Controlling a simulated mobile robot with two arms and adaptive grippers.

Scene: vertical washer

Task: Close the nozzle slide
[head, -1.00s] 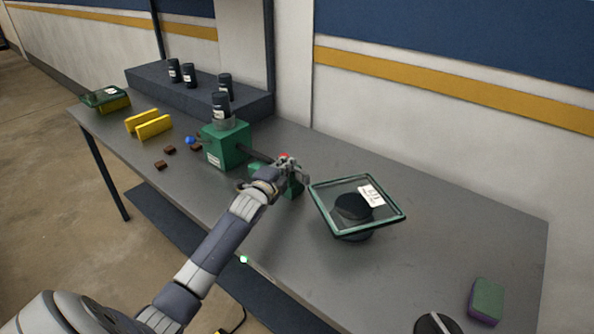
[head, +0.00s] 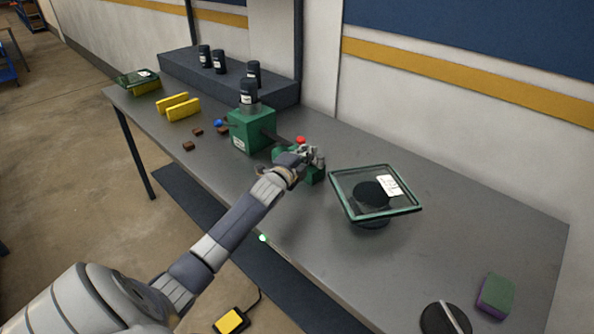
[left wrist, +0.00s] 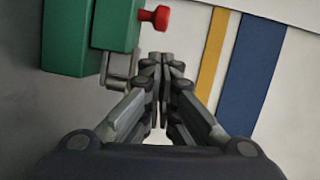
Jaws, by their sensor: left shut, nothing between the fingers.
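The green machine (head: 250,132) stands mid-table with a dark bottle on top. A dark rod runs from it to a smaller green block (head: 316,175) with a red knob (head: 300,139). In the left wrist view the green block (left wrist: 72,45), red knob (left wrist: 157,17) and a small grey metal bracket (left wrist: 121,80) show at the left. I cannot tell for certain which part is the nozzle slide. My left gripper (head: 317,157) is shut and empty beside the small block. Its fingertips (left wrist: 160,62) are close to the bracket; contact is unclear. My right gripper is out of view.
A green-framed glass tray (head: 375,193) rests on a dark round stand to the right. Yellow blocks (head: 184,110) and brown pieces are at the left. A sponge (head: 496,296) and a black disc (head: 446,319) lie at the front right. A yellow pedal (head: 231,320) is on the floor.

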